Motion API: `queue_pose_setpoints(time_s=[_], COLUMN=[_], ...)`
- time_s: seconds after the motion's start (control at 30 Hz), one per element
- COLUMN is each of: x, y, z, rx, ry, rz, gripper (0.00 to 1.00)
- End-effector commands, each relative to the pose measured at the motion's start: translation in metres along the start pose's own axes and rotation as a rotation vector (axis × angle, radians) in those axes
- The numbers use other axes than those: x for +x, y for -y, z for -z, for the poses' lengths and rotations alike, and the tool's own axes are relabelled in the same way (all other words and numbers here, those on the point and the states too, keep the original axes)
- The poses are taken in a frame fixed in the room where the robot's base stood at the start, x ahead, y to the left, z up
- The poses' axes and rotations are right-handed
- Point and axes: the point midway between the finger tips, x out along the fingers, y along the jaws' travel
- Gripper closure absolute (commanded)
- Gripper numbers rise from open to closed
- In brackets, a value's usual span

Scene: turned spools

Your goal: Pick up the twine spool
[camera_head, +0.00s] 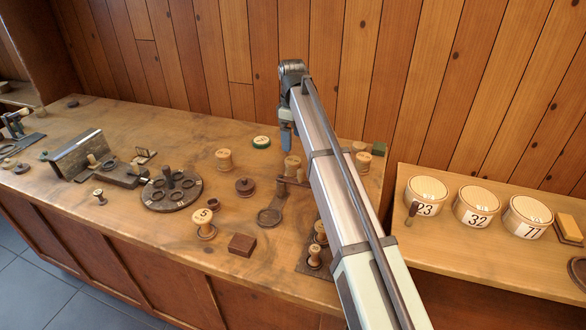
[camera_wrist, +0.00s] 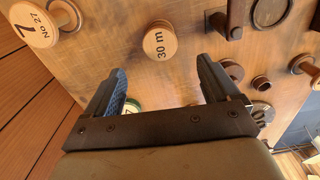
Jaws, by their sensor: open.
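No label naming twine is readable, so I cannot tell for certain which spool is the twine spool. A pale wooden spool marked "30 m" (camera_wrist: 160,44) stands upright beyond the open fingers in the wrist view. It seems to be the spool (camera_head: 292,164) just below my gripper in the head view. Another spool, marked "No 27" and "7" (camera_wrist: 36,26), is at the wrist view's upper left. A green-rimmed spool (camera_head: 262,142) stands near the back; it is partly hidden behind my left finger in the wrist view (camera_wrist: 132,105). My gripper (camera_wrist: 160,85) is open and empty above the bench.
A spool marked "5" (camera_head: 204,222), a dark brown lidded piece (camera_head: 245,187) and a brown block (camera_head: 242,244) stand nearby. A dark round rack (camera_head: 170,190) is further left. The plank wall closes the back.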

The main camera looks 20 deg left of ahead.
Motion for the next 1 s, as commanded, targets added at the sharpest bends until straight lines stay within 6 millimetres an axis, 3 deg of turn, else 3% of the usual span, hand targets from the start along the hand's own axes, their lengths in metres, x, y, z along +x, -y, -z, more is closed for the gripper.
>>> queue_pose_setpoints(time_s=[0.3, 0.67, 1.0], x=[0.054, 0.078, 0.117], y=[0.001, 0.001, 0.001], z=[-0.001, -0.001, -0.002], rx=[0.002, 0.002, 0.002], ry=[0.001, 0.0, 0.0], rz=[0.001, 0.0, -0.001], gripper=[0.11, 0.11, 0.11])
